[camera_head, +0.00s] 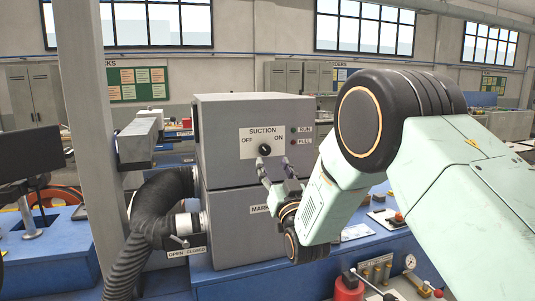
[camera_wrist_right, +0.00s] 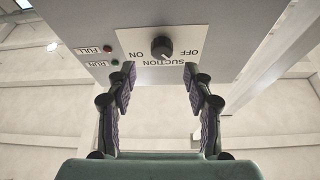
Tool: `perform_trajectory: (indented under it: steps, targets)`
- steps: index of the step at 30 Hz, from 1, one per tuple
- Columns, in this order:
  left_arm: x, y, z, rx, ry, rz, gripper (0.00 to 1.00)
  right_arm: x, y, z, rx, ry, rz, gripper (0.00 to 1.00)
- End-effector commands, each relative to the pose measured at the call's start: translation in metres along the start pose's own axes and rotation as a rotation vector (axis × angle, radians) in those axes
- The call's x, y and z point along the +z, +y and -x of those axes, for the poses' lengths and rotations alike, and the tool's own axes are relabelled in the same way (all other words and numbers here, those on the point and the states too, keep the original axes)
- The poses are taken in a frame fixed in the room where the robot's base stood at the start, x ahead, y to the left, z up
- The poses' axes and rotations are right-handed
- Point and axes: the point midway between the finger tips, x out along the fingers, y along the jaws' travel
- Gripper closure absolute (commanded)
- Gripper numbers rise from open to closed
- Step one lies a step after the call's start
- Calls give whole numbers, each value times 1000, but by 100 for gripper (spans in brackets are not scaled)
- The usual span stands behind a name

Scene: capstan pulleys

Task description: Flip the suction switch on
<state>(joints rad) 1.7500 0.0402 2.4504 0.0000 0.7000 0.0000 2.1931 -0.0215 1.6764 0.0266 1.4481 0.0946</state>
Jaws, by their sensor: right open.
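The suction switch is a black rotary knob (camera_head: 264,149) on a white plate (camera_head: 249,135) marked SUCTION, OFF and ON, on the front of a grey cabinet (camera_head: 218,160). The right wrist view shows the knob (camera_wrist_right: 161,47) upside down, just beyond the fingertips and between their lines. My right gripper (camera_head: 275,167) is open and empty, just below the knob in the head view. Its two fingers (camera_wrist_right: 159,75) stand apart on either side of the plate in the wrist view, and no touch shows. My left gripper is not in view.
RUN and FULL lamps (camera_head: 294,141) sit right of the plate. A black ribbed hose (camera_head: 130,240) joins the cabinet's left side, by a small OPEN/CLOSED lever (camera_head: 180,240). A grey post (camera_head: 88,120) stands left. A red canister (camera_head: 348,287) and gauge (camera_head: 409,261) are at lower right.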

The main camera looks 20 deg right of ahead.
Motion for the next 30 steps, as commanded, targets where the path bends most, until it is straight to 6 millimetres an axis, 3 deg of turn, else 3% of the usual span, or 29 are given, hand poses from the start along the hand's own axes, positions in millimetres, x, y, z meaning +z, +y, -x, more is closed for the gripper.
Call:
perform_trajectory:
  steps: [9, 23, 30]
  targets:
    - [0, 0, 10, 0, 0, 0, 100, 1, -1, -41, -3, -1, 0, 48]
    - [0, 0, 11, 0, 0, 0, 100, 3, 0, -54, -3, -4, -1, 48]
    - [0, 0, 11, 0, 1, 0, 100, 3, -1, -53, -3, -3, -1, 67]
